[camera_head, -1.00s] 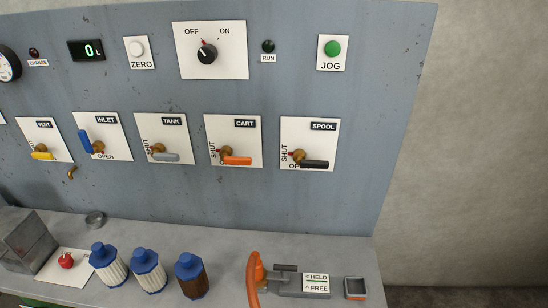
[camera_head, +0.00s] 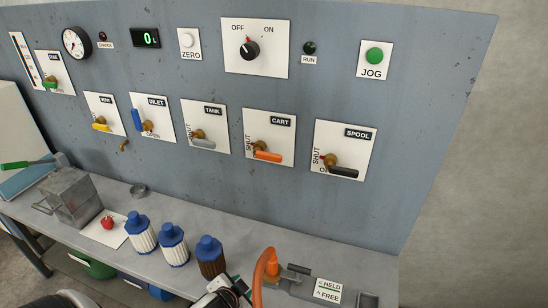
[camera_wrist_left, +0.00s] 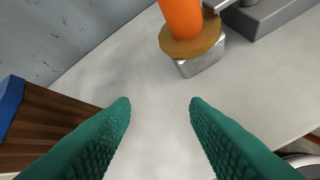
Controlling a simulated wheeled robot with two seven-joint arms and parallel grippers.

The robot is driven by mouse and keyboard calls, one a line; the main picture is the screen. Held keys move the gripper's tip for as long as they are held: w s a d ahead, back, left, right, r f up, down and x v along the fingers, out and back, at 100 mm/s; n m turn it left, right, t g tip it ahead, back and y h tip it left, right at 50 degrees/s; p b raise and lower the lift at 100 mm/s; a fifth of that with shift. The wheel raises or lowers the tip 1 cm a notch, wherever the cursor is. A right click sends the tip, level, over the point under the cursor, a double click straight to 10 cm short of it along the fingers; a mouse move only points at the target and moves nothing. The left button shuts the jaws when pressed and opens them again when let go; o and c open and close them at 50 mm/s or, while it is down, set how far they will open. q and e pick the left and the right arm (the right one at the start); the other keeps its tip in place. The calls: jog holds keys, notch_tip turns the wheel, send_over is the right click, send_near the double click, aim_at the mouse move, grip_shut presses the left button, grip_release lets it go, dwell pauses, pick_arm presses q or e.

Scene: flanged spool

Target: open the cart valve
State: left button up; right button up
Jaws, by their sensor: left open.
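The cart valve is on a white plate labelled CART (camera_head: 270,135) on the grey-blue panel. Its orange handle (camera_head: 268,156) points right from a brass hub, roughly level. SHUT is written upright at the plate's left; the lettering below is mostly covered by the handle. My left gripper (camera_wrist_left: 160,115) is open and empty in the left wrist view, its green fingers over the bench top. It is well below the valve and apart from it. Part of my left arm shows at the bottom of the head view. My right gripper is not in view.
The spool valve (camera_head: 343,172) is right of the cart valve, the tank valve (camera_head: 203,143) left. An orange hose fitting (camera_head: 271,264) stands on the bench, also in the wrist view (camera_wrist_left: 184,20). A brown blue-capped bottle (camera_head: 210,260) stands left of it, also in the wrist view (camera_wrist_left: 50,125).

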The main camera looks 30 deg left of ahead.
pick_arm(q)
jog(key=w+a+r+m+t, duration=0.3)
jog(key=w+a+r+t, duration=0.1)
jog(key=w+a+r, duration=0.25)
jog(key=m+t+h, duration=0.3)
jog(key=m+h, duration=0.9)
jog(key=m, duration=0.6)
send_near(268, 158)
jog(key=p+x, duration=0.4)
jog(key=x, duration=0.6)
jog(key=shift+w+d, duration=0.45)
jog(key=shift+w, duration=0.1)
jog(key=shift+c, duration=0.5)
grip_shut()
